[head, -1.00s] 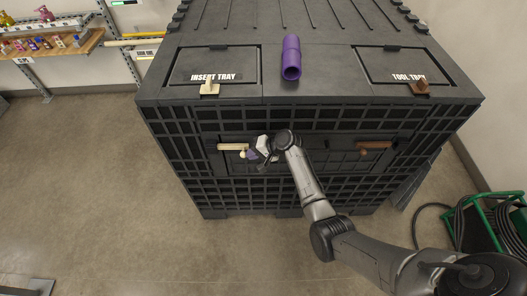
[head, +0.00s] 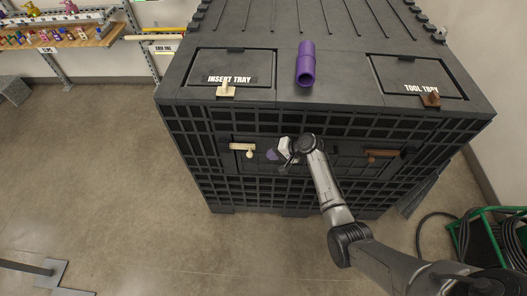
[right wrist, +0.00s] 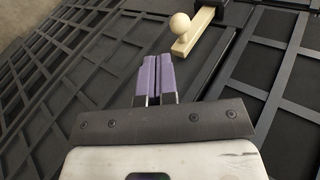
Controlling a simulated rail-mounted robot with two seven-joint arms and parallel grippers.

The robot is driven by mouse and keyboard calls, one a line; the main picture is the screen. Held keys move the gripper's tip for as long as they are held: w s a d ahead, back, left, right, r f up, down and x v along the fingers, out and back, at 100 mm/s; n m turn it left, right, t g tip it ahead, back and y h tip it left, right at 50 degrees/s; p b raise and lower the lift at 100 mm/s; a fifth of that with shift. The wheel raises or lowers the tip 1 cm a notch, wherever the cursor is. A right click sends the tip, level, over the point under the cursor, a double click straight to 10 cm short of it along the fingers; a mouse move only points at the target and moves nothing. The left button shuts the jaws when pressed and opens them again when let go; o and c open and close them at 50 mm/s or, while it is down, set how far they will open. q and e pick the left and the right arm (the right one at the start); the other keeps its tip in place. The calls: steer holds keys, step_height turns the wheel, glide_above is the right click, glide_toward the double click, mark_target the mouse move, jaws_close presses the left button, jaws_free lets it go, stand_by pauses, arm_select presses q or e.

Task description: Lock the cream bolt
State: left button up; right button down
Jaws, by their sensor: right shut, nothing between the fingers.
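The cream bolt (head: 242,147) lies level on the upper left of the black crate's front face, with its round knob (head: 249,154) at its right end, hanging slightly low. My right gripper (head: 272,155) is just right of the knob, apart from it, with purple fingertips shut and empty. In the right wrist view the shut fingers (right wrist: 158,75) point toward the crate front, and the bolt's cream knob (right wrist: 180,23) and bar (right wrist: 197,28) show beyond them to the upper right. My left gripper is not in view.
A brown bolt (head: 383,153) sits on the crate front at right. The crate top has an insert tray lid with a cream latch (head: 226,90), a tool tray lid with a brown latch (head: 430,100), and a purple pipe (head: 305,65). Open floor lies to the left.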

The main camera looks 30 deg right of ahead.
steer(key=v, duration=0.7)
steer(key=shift+s+d+r+p, duration=0.25)
steer(key=shift+p, duration=0.15)
